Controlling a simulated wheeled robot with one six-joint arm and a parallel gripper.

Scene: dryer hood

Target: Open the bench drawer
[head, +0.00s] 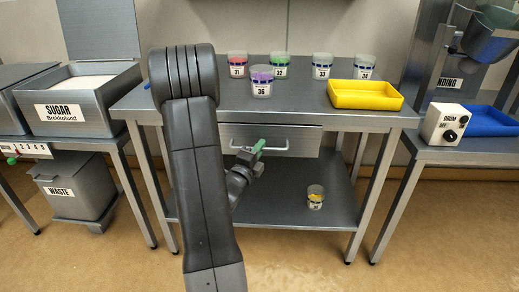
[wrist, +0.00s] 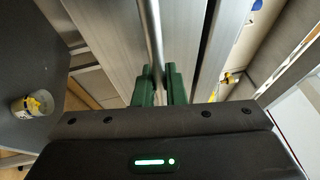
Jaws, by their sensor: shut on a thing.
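The bench drawer (head: 305,139) has a plain grey front and sits under the bench top in the head view. Its bar handle (head: 279,149) runs across the front. My gripper (head: 253,152) is at the handle, with green fingers shut on it. In the wrist view the handle (wrist: 153,35) passes between the two green fingers of my gripper (wrist: 160,84). The drawer front (wrist: 115,40) lies behind it. My arm covers the left part of the bench in the head view. The drawer's inside is not seen, and I cannot tell whether a small gap stands behind its front.
Several labelled cups, one of them with purple contents (head: 262,85), and a yellow tray (head: 365,95) stand on the bench top (head: 300,100). A cup with yellow contents (head: 315,197) stands on the lower shelf (head: 280,205). Bench legs (head: 375,195) flank the drawer. The floor in front is clear.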

